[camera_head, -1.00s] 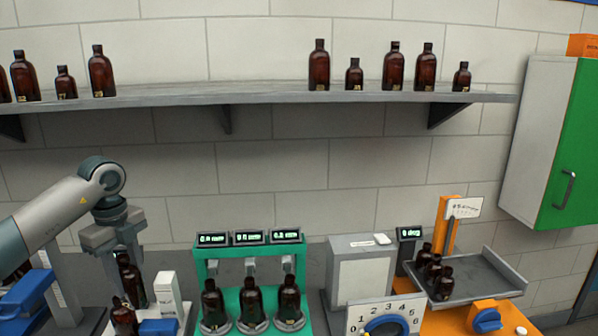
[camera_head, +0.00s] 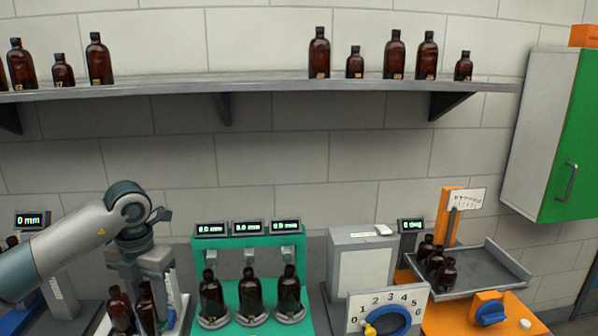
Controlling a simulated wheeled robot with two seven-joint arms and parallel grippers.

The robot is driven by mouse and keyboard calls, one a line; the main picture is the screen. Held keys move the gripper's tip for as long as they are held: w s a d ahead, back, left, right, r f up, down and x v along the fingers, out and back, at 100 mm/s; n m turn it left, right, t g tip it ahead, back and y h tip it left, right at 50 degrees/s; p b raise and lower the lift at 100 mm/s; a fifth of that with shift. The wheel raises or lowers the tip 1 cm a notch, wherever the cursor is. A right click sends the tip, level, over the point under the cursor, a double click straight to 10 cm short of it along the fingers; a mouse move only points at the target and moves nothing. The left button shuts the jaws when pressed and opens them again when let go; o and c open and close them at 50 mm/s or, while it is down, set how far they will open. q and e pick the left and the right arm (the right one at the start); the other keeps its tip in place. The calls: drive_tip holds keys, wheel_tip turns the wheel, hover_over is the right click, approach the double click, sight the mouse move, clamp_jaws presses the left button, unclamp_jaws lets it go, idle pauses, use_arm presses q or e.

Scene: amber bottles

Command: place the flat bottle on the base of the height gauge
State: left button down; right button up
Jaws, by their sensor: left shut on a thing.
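My left gripper (camera_head: 141,272) points down at the lower left and is shut on an amber bottle (camera_head: 147,308); its fingers partly hide the bottle's top. Another amber bottle (camera_head: 120,312) stands just left of it. A green stand (camera_head: 262,262) with three small displays has several round grey bases, each with an amber bottle (camera_head: 251,294) on it. At the far left, a grey device with a "0 mm" display (camera_head: 32,220) is partly behind my left arm. I cannot tell for sure which device is the height gauge. My right gripper is not in view.
A wall shelf (camera_head: 270,84) holds several amber bottles above. Right of the green stand are a grey box (camera_head: 362,268), a dial panel with a blue knob (camera_head: 391,318), and an orange station with a grey tray (camera_head: 483,277) holding small bottles. A green cabinet (camera_head: 570,150) hangs at right.

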sight(161, 328)
use_arm(q)
drive_tip(key=s+d+f+m, duration=0.1)
drive_tip(key=m, duration=0.1)
drive_tip(key=s+d+f+m+b, duration=0.1)
drive_tip(key=m, duration=0.2)
drive_tip(key=s+d+f+m, duration=0.1)
drive_tip(key=m, duration=0.1)
drive_tip(key=shift+f+m, duration=0.15)
drive_tip(key=shift+m, duration=0.15)
drive_tip(key=s+d+f+m+b, duration=0.2)
drive_tip(key=s+d+f+m, duration=0.2)
drive_tip(key=m, duration=0.9)
drive_tip(key=s+d+f+m+b, duration=0.3)
drive_tip(key=s+f+m, duration=0.2)
drive_tip(key=m, duration=0.8)
drive_tip(key=shift+s+d+f, duration=0.15)
drive_tip(key=shift+s+d, duration=0.25)
drive_tip(key=shift+s, duration=1.4)
drive_tip(key=w+r+m, duration=0.2)
drive_tip(key=w+r, duration=0.1)
drive_tip(key=r, duration=0.4)
drive_tip(key=w+r+m, duration=0.1)
drive_tip(key=w+r, duration=0.3)
drive_tip(key=r, duration=0.4)
drive_tip(key=shift+r+m, duration=0.3)
drive_tip(key=shift+m, duration=0.1)
drive_tip(key=shift+w, duration=0.15)
